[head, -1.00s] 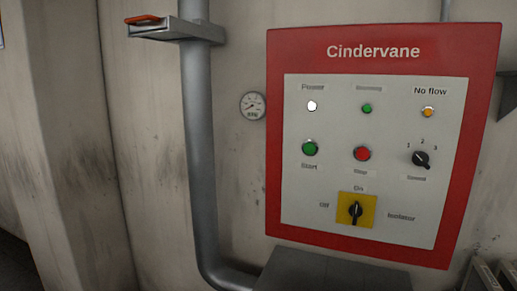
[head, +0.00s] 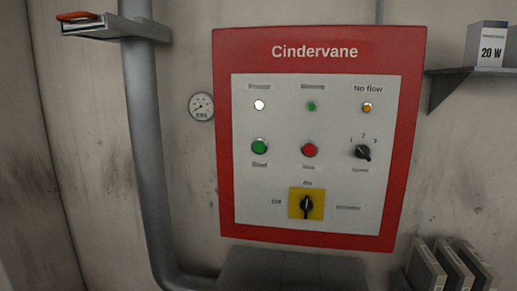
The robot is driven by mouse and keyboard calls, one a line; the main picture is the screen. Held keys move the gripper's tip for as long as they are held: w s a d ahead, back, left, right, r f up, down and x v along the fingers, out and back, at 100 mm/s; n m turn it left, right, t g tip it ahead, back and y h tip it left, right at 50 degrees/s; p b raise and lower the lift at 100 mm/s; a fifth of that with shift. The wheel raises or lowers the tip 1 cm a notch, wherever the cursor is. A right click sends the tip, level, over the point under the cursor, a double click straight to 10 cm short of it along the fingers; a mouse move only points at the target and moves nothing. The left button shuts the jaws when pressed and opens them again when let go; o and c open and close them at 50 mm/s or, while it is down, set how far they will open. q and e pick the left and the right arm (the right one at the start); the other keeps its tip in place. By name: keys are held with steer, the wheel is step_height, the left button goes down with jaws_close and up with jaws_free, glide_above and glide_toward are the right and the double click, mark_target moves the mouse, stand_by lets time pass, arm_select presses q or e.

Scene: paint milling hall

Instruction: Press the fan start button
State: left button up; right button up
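The red-framed Cindervane control panel (head: 226,120) hangs on the wall in the middle of the head view. The green Start button (head: 260,147) sits at the left of its middle row, with the red Stop button (head: 309,149) to its right. A black speed knob (head: 362,152) is at the row's right end. Above are a white Power lamp (head: 259,105), a green lamp (head: 312,106) and an amber No flow lamp (head: 367,107). The black isolator knob (head: 306,204) on a yellow plate stands upright, towards On. Neither gripper is in view.
A grey pipe (head: 145,140) and a round gauge (head: 201,107) are left of the panel. A small shelf (head: 115,29) holds an orange-topped item. A right shelf (head: 470,70) carries a 20 W box (head: 487,45). Grey slabs (head: 425,270) stand at lower right. A dark grey surface (head: 290,268) lies below the panel.

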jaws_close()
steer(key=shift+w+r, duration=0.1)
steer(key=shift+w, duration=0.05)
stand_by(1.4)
